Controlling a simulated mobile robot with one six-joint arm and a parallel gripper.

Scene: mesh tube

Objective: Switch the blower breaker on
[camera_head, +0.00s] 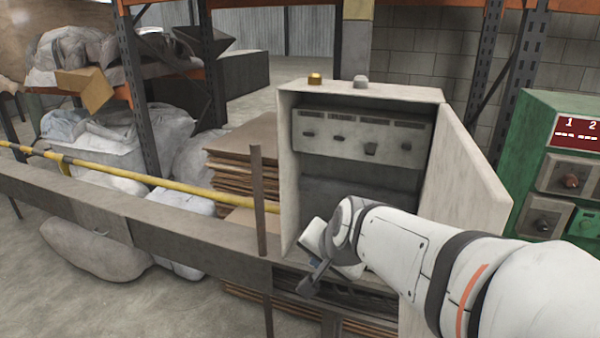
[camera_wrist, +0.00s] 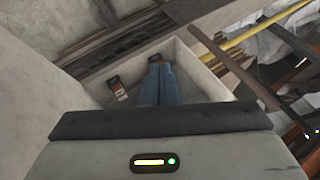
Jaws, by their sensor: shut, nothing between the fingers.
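The breaker box (camera_head: 288,170) stands open on the bench in the head view. A row of several breakers (camera_head: 371,148) with dark labels above them runs across its upper panel. The third lever from the left looks different from the others. The labels are too small to read, so I cannot tell which is the blower breaker. My gripper (camera_head: 308,278) is below the panel, in front of the box's lower left part, apart from the breakers. Its blue fingers also show in the wrist view (camera_wrist: 158,75), shut together and empty. My arm hides the lower right of the box.
The box door (camera_head: 465,180) hangs open to the right. A dark post (camera_head: 257,200) stands left. In the wrist view, small orange-marked pieces (camera_wrist: 117,90) lie in a pale tray (camera_wrist: 188,65). A green panel (camera_head: 535,120) is at right.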

